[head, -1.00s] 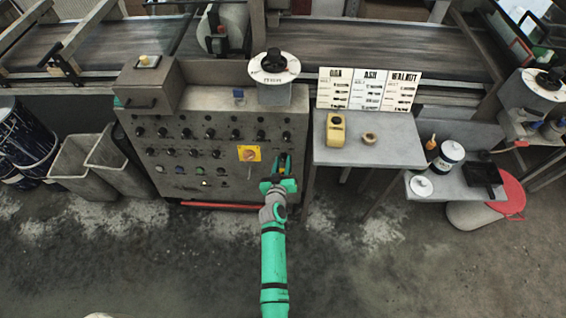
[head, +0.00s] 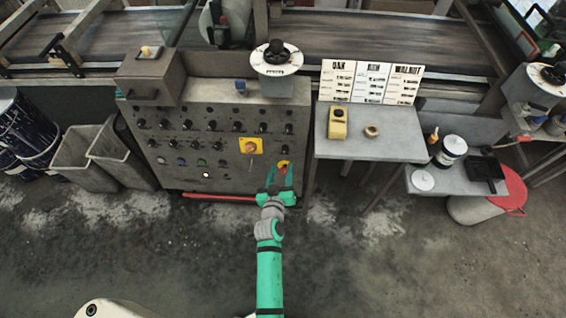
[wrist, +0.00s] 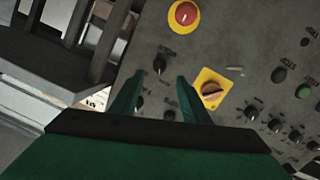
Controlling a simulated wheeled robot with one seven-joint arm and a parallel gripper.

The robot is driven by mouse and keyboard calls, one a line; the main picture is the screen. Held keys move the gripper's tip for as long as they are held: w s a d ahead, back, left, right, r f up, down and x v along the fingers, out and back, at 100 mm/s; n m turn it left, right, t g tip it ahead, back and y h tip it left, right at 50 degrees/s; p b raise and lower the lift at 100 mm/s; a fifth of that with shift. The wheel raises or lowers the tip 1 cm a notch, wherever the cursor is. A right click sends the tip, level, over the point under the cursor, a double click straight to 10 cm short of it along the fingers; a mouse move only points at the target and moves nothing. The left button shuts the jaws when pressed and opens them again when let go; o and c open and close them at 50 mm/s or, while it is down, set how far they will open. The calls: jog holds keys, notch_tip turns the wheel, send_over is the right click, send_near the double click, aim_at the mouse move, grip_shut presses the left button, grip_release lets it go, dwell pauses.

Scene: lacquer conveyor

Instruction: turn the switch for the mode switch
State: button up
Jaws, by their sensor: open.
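The grey control panel (head: 222,165) faces me. It bears a yellow square plate (head: 257,142) with a copper-coloured rotary switch (head: 249,147). In the wrist view this switch (wrist: 211,90) is just right of the right finger, its slot tilted slightly. No label on it is legible. A red button on a yellow round base (head: 284,165) is by my fingertips; it shows at the top of the wrist view (wrist: 185,13). My gripper (head: 279,175) is open and empty in front of the panel's lower right. Black knobs (wrist: 160,65) show beyond and between the fingers.
Rows of black knobs (head: 187,126) and a green button (wrist: 303,91) sit close together on the panel. A side table (head: 370,146) holds a yellow block (head: 338,123) and a small brown ring (head: 372,131). Grey bins (head: 77,158) stand left. The floor in front is clear.

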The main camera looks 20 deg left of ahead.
jog(key=shift+v, duration=1)
jog(key=s+d+r+m, duration=0.1)
jog(key=s+d, duration=0.4)
jog(key=s, duration=0.4)
jog(key=s+d+r+m, duration=0.15)
jog(key=s+d, duration=0.25)
jog(key=s, duration=0.6)
jog(key=s+d+r+m+h, duration=0.1)
jog(key=s+d+r, duration=0.3)
jog(key=s+r, duration=0.2)
jog(key=s+d+r+m+h, duration=0.1)
jog(key=s+d+r+m, duration=0.1)
jog(key=s+d+r, duration=0.2)
jog(key=s+r, duration=0.3)
jog(key=s, duration=0.3)
jog(key=shift+d+r+t+h, duration=0.3)
jog(key=shift+h, duration=0.1)
